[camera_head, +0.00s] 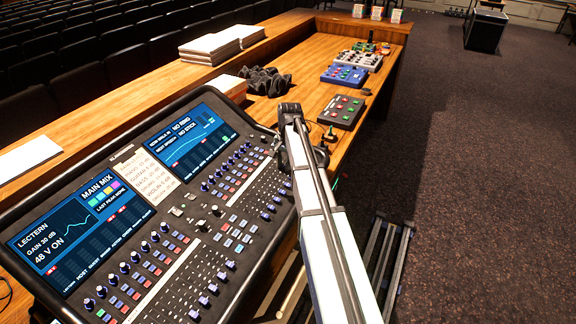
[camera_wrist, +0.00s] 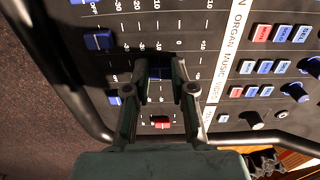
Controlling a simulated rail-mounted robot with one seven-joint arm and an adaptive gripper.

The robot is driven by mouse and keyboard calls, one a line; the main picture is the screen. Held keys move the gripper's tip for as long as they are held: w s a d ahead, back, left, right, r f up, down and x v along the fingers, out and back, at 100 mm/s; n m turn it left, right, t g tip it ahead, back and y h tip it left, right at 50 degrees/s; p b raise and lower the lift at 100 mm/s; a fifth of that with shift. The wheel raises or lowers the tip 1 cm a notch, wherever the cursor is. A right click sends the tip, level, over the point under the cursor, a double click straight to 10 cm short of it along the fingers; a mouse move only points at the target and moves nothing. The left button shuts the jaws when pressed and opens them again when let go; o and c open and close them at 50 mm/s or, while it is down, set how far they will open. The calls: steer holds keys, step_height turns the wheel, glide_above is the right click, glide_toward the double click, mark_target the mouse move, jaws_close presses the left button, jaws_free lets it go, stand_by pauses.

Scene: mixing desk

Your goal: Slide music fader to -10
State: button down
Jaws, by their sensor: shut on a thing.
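In the wrist view my gripper (camera_wrist: 161,68) is closed around a dark blue fader cap (camera_wrist: 160,72), one finger on each side. The cap lies in the row that lines up with the MUSIC label (camera_wrist: 228,67) on the white strip. My fingers cover much of it and the nearby scale, so its exact mark cannot be read. The mixing desk (camera_head: 185,232) fills the lower left of the head view. There my arm crosses its right end, and my fingers cannot be made out.
In the wrist view other blue caps (camera_wrist: 99,40) and a red cap (camera_wrist: 161,122) sit nearby. Buttons (camera_wrist: 263,33) and knobs (camera_wrist: 298,92) lie right of the strip. In the head view a small control box (camera_head: 342,112) and a black cloth (camera_head: 265,81) lie on the wooden desk behind.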

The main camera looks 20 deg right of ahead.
steer(key=c, duration=1)
jaws_free()
steer(key=shift+o, duration=0.2)
step_height(320, 180, up, 12)
steer(key=shift+s+d, duration=0.4)
steer(key=shift+s, duration=0.05)
